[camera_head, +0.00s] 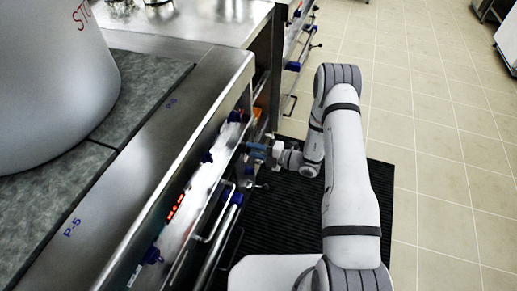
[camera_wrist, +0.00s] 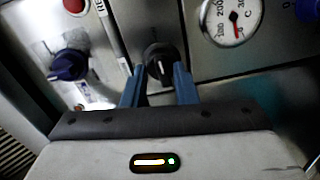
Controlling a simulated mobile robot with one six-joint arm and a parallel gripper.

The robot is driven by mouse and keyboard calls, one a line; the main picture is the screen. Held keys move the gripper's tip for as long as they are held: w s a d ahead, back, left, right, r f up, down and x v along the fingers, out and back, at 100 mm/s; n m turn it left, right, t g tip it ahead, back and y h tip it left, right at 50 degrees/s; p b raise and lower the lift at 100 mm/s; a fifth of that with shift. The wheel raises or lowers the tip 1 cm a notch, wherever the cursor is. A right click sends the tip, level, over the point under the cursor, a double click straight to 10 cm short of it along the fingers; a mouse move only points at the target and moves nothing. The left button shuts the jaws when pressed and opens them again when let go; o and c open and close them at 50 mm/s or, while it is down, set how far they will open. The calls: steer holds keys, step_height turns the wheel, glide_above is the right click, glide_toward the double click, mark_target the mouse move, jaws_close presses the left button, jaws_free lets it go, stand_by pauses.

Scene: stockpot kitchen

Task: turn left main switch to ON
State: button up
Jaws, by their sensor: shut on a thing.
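The main switch, a black rotary knob (camera_wrist: 158,60) with a white pointer line, sits on the steel front panel in the wrist view. Its pointer stands close to upright in that picture. My gripper (camera_wrist: 158,82) has its two blue fingers on either side of the knob and is shut on it. In the head view my gripper (camera_head: 262,153) reaches left to the stove's front panel; the knob is hidden there. The ON and OFF marks cannot be read.
In the wrist view a blue knob (camera_wrist: 68,64) and a red lamp (camera_wrist: 75,6) are left of the switch, and a round gauge (camera_wrist: 233,18) is right. A large pot (camera_head: 50,75) stands on the stove. A black mat (camera_head: 285,215) covers floor beside it.

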steer(key=shift+w+a+r+m, duration=0.1)
steer(key=shift+a+m, duration=0.2)
steer(key=shift+a, duration=0.2)
steer(key=o, duration=1.1)
steer(key=shift+f, duration=0.2)
steer(key=shift+c, duration=0.3)
steer(key=shift+o, duration=0.5)
steer(key=shift+s+d+f, duration=0.15)
steer(key=shift+s+d, duration=0.05)
steer(key=shift+d, duration=0.45)
steer(key=p+v, duration=0.1)
steer(key=v, duration=0.6)
steer(key=shift+d+r, duration=0.25)
steer(key=shift+r, duration=0.1)
